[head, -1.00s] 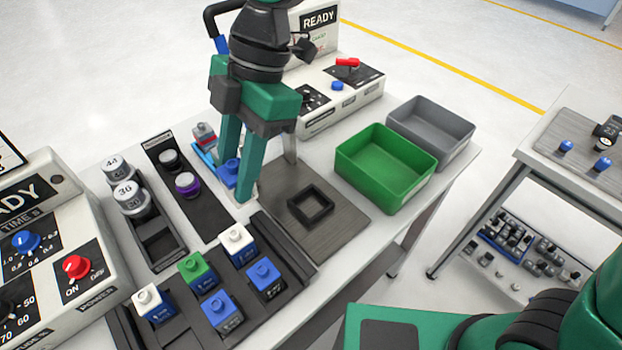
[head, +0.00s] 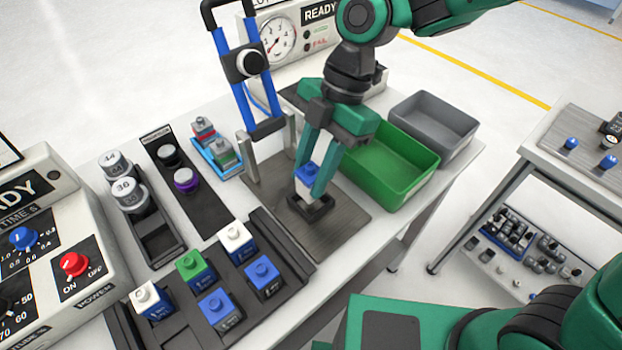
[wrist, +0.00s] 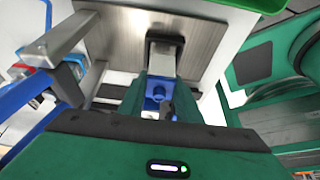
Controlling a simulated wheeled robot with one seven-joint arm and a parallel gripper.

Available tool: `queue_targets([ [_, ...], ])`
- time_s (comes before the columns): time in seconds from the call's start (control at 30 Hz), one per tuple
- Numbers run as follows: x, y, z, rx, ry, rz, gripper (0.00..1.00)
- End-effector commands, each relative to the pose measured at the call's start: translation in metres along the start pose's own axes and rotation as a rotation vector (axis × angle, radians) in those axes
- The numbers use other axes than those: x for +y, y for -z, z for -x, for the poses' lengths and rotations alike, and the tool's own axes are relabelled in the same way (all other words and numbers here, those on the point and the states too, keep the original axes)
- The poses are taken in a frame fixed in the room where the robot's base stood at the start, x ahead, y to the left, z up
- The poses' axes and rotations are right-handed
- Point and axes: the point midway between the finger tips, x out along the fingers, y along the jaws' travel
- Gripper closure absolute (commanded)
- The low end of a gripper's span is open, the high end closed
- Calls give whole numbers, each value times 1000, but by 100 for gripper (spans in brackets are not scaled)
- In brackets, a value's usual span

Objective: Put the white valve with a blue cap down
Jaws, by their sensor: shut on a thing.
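The white valve with a blue cap (head: 307,176) is upright between the fingers of my gripper (head: 309,188), which is shut on it. It is over the black square holder (head: 322,212) on the grey metal plate (head: 345,222). The valve's lower end overlaps the holder's opening in the head view; I cannot tell whether it touches. In the wrist view the blue cap (wrist: 158,92) shows between the fingers, with the holder's black rim (wrist: 165,40) beyond it. The fingers hide part of the valve.
A press with a blue handle (head: 232,75) stands close left of the plate. A green bin (head: 385,172) and a grey bin (head: 435,130) are to the right. A black rack (head: 285,245) with several capped blocks is in front left. The plate's front right is clear.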

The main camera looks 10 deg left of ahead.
Motion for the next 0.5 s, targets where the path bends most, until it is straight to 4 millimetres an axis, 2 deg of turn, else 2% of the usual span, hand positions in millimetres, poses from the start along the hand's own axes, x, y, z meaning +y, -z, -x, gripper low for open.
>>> queue_targets([
  [0.23,-1,-12,-30,0,3,0,92],
  [0.5,0,-13,-32,-1,0,0,92],
])
